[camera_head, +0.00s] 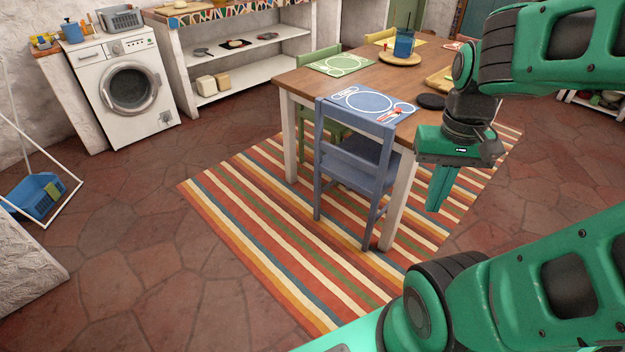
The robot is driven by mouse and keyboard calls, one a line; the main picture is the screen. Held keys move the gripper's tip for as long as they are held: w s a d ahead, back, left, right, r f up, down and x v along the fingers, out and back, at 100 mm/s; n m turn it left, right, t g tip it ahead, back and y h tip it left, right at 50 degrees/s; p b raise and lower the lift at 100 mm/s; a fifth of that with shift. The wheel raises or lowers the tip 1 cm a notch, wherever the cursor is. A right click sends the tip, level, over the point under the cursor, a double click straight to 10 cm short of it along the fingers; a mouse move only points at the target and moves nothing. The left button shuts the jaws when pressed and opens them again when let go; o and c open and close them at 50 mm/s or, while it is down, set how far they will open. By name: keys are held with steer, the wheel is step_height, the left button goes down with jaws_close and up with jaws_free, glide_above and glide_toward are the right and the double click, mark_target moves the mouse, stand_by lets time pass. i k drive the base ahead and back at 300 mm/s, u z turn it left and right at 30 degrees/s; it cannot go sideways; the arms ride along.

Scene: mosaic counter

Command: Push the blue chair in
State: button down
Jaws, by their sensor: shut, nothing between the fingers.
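The blue chair (357,165) stands upright on the striped rug at the near end of the wooden table (303,84). Its seat lies partly under the tabletop, and its backrest is close to the table edge, near a blue placemat (371,99). I cannot tell whether the backrest touches the table. My gripper (437,190) is shut and empty, pointing down. In the picture it is to the right of the chair, apart from it, and in front of the table's right side. My arm hides part of the table's right side.
A green chair (322,60) stands at the table's left side. The striped rug (256,222) lies under the table, with bare floor (140,235) open to the left. A washing machine (130,87) and white shelves (235,89) line the back wall. A blue dustpan (36,195) is at far left.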

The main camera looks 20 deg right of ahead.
mark_target(366, 166)
steer(key=z, duration=0.05)
steer(key=i, duration=1)
steer(key=u, duration=0.05)
